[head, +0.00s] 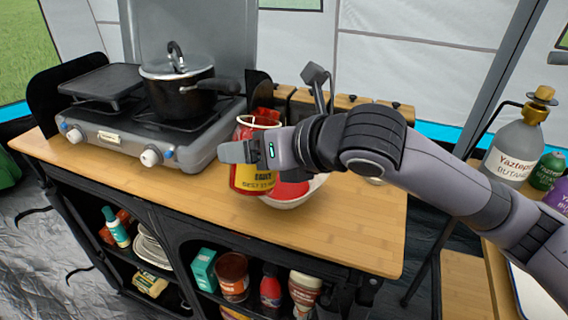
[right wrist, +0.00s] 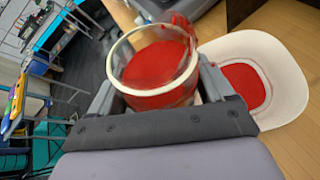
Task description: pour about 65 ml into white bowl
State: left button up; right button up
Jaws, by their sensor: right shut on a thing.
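My right gripper (head: 250,150) is shut on a glass jar (head: 243,178) with a red and yellow label, holding it beside the white bowl. In the right wrist view, the jar (right wrist: 128,42) shows its open rim and red liquid inside, with red at its lip on the bowl's side. The white bowl (head: 316,189) stands on the wooden counter, partly hidden behind the jar and gripper. In the right wrist view the bowl (right wrist: 288,75) has a pool of red liquid (right wrist: 245,87) in its bottom. My left gripper is not in view.
A camping stove (head: 125,150) with a lidded black pot (head: 185,98) and a griddle (head: 98,82) stands at the left. Shelves below hold cans and bottles. A grey butane bottle (head: 512,150) stands on the right table. The counter front (head: 330,240) is clear.

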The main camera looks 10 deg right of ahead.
aim_at(245, 131)
jog(key=shift+a+r, duration=0.1)
dwell(0.5)
jog(key=shift+s+a+n+t+h+p, duration=0.3)
jog(key=shift+s+a+n+t, duration=0.1)
jog(key=shift+n, duration=0.2)
jog(key=shift+s+a+f+n+t, duration=0.2)
jog(key=shift+s+a+n+t, duration=0.1)
jog(key=shift+n, duration=0.2)
jog(key=shift+r, duration=0.1)
notch_tip(245, 131, up, 6)
jog(key=p, duration=0.7)
jog(key=shift+r, duration=0.15)
jog(key=shift+r+p, duration=0.3)
jog(key=shift+p, duration=0.35)
jog(key=shift+f, duration=0.1)
jog(key=shift+s, duration=0.1)
